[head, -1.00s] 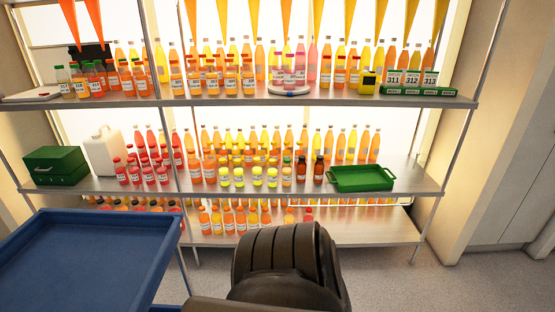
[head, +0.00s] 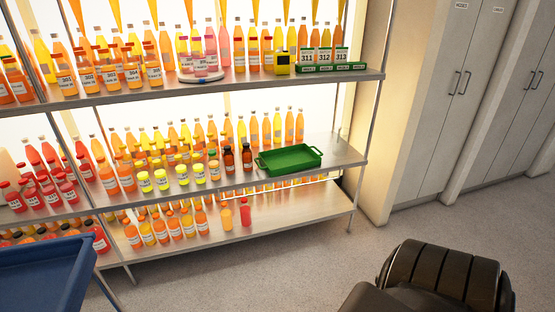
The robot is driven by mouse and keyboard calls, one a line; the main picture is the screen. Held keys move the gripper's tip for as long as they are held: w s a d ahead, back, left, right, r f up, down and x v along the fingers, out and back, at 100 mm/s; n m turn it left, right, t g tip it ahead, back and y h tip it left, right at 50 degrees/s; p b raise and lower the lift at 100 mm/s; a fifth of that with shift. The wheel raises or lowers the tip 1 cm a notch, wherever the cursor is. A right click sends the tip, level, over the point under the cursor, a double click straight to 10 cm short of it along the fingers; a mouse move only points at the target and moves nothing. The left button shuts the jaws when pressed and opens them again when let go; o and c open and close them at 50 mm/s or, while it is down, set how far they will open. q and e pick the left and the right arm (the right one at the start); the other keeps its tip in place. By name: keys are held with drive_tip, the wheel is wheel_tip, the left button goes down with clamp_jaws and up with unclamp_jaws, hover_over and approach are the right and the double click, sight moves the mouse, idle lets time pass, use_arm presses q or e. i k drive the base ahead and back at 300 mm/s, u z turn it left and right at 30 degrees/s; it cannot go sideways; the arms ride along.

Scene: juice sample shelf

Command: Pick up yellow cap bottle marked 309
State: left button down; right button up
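Several small yellow-capped bottles (head: 183,174) stand in a row at the front of the middle shelf (head: 230,187) in the head view. They have pale labels that are too small to read, so I cannot tell which one is marked 309. Taller orange bottles stand to their left, and two dark brown bottles (head: 247,157) stand to their right. Neither of my grippers is in view. Only a dark ribbed part of my own body shows at the bottom right.
A green tray (head: 290,173) sits at the right end of the middle shelf. The top shelf (head: 240,80) holds bottles and cards marked 311, 312 and 313. A blue tray (head: 40,275) is at the lower left. Grey floor (head: 270,270) is clear before the shelf; cabinets (head: 430,110) stand right.

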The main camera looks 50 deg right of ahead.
sight(197, 165)
drive_tip(key=z, duration=2.25)
drive_tip(key=i, duration=2.05)
drive_tip(key=u, duration=0.25)
